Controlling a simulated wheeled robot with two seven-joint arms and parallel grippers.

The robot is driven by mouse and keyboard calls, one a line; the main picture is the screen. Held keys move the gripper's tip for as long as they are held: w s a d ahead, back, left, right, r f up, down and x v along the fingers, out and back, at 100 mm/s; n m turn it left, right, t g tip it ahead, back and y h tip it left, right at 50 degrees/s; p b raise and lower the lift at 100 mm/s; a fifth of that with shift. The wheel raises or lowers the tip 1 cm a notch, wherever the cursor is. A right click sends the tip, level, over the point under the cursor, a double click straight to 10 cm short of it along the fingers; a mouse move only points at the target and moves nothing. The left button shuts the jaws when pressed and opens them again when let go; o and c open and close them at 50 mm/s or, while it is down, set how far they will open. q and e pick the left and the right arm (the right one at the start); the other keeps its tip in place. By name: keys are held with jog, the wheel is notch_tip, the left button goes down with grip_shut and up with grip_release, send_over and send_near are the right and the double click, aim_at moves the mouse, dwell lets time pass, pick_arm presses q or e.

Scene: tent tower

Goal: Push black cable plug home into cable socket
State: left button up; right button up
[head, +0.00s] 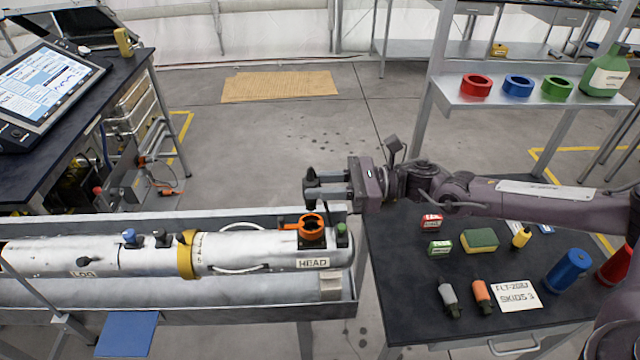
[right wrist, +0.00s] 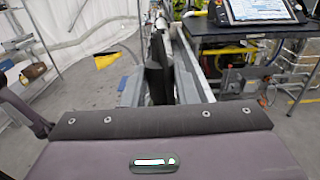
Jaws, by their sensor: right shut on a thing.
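My right gripper (head: 318,188) comes in from the right and is shut on the black cable plug (head: 311,176), a small dark upright piece. It is above the right end of the white tube (head: 225,252), over an orange ring-shaped clamp (head: 312,226) on a dark block. Whether the plug's lower end touches the ring is unclear. The cable socket is not clearly made out; it may be hidden at the ring. In the right wrist view dark finger shapes (right wrist: 157,75) show, but the plug cannot be told apart. My left gripper is not in view.
The tube lies in a grey metal trough (head: 335,283). A blue plug (head: 130,237), a yellow band (head: 188,255) and a green-topped post (head: 342,230) sit along it. The black table (head: 400,300) at right holds small boxes and bottles. A monitor (head: 45,95) stands at left.

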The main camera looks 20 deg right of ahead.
aim_at(321, 223)
notch_tip(321, 223, down, 2)
jog(key=shift+f+b, duration=0.25)
jog(key=shift+b, duration=0.45)
jog(key=shift+w+f+b, duration=0.1)
jog(key=shift+f+b, duration=0.65)
jog(key=shift+f, duration=0.2)
pick_arm(q)
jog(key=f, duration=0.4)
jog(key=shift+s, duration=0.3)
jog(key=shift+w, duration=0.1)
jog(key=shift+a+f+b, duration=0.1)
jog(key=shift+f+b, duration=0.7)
jog(key=shift+b, duration=0.15)
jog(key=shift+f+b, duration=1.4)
pick_arm(e)
jog(key=shift+f, duration=1.45)
